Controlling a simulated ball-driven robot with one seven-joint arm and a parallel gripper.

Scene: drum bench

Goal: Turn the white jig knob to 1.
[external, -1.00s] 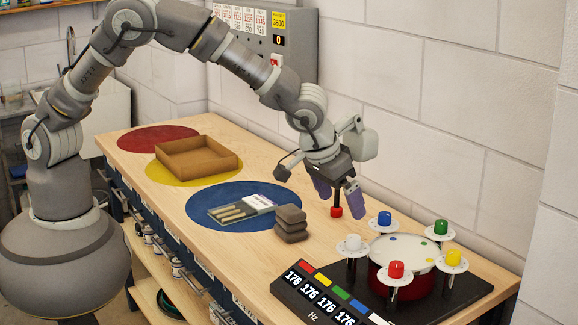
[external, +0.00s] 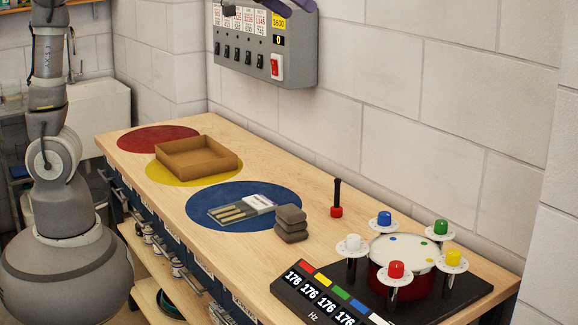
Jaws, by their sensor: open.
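The white jig knob (external: 353,242) sits on a pale round dial plate at the left of the drum jig (external: 455,291). Its pointer and dial marks are too small to read. My gripper (external: 288,6) shows only as purple fingertips at the top edge, in front of the grey wall box and far from the knob. The fingers are apart and nothing shows between them. The rest of the gripper is out of the picture.
Blue (external: 384,218), green (external: 440,227), yellow (external: 453,257) and red (external: 396,269) knobs surround the white-topped drum (external: 400,250). A red-based black tool (external: 337,205) stands upright behind the white knob. A display (external: 324,298) reads 176 repeatedly.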

